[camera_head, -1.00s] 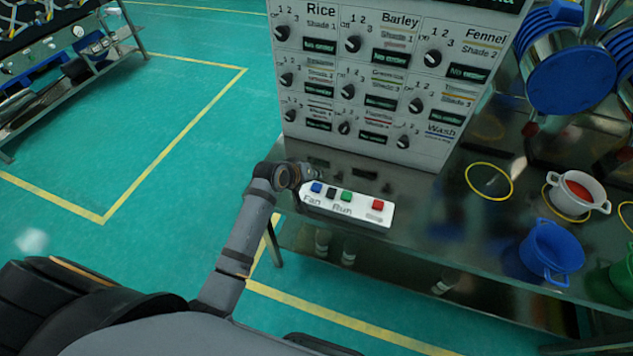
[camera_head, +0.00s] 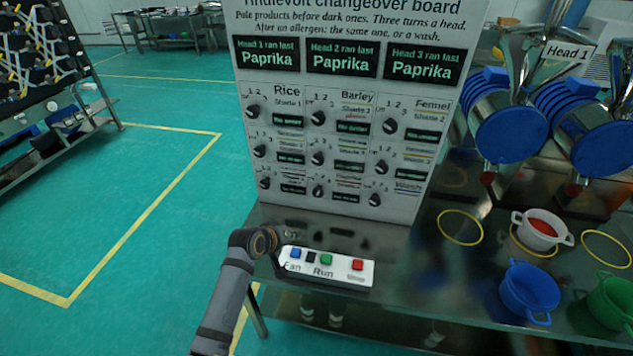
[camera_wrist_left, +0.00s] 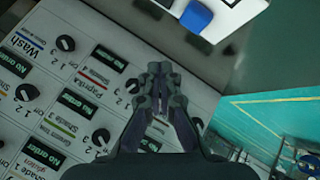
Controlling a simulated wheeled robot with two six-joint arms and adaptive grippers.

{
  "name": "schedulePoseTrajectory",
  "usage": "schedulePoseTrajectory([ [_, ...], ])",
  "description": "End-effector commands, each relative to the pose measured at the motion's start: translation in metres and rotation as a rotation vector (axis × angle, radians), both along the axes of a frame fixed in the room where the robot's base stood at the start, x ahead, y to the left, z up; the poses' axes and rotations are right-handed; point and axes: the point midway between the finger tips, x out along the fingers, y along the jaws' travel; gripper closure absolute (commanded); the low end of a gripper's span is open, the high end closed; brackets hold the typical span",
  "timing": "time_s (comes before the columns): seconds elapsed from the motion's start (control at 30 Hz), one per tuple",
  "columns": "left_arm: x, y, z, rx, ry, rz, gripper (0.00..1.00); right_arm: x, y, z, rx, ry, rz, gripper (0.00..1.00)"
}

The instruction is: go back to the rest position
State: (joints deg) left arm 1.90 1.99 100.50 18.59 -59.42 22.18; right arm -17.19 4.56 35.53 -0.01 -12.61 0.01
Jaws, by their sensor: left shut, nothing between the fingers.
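My left gripper (camera_head: 284,238) is at the left end of the white button panel (camera_head: 322,280), low over the table; my dark wrist partly hides it in the head view. In the left wrist view the gripper (camera_wrist_left: 158,72) has its fingers together and nothing between them. The changeover board (camera_head: 340,110) stands upright behind it, with rows of dark knobs and small displays. The board also shows in the left wrist view (camera_wrist_left: 100,45), close to the fingers. My right gripper is not in view.
The steel table (camera_head: 400,262) carries a blue pot (camera_head: 530,290), a white pot with red contents (camera_head: 541,230) and a green pot (camera_head: 612,300) at right. Blue-ended machine heads (camera_head: 512,135) stand behind them. A rack (camera_head: 45,75) is at far left; green floor between is clear.

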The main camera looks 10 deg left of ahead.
Motion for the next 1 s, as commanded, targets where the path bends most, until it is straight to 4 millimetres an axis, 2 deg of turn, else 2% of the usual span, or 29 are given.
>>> schedulePoseTrajectory([
  [0.1, -0.004, 0.001, -0.001, 0.009, 0.006, -0.005, 1.0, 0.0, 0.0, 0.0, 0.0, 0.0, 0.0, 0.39],
  [0.17, -0.018, 0.004, -0.005, 0.044, 0.021, -0.023, 1.0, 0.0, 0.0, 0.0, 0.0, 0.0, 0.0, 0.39],
  [0.4, -0.123, 0.032, -0.015, 0.305, 0.159, -0.174, 1.0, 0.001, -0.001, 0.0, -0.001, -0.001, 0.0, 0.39],
  [0.5, -0.161, 0.042, -0.013, 0.391, 0.213, -0.228, 1.0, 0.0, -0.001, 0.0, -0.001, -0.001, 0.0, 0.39],
  [0.7, -0.221, 0.058, 0.0, 0.517, 0.303, -0.314, 1.0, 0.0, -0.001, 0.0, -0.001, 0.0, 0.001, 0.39],
  [0.87, -0.26, 0.068, 0.013, 0.594, 0.366, -0.37, 1.0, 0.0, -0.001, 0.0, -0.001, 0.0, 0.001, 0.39],
  [0.9, -0.264, 0.07, 0.01, 0.605, 0.379, -0.38, 1.0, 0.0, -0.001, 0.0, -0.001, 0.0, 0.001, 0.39],
  [1.0, -0.256, 0.072, -0.018, 0.598, 0.388, -0.377, 1.0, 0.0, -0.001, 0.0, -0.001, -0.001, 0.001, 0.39],
])
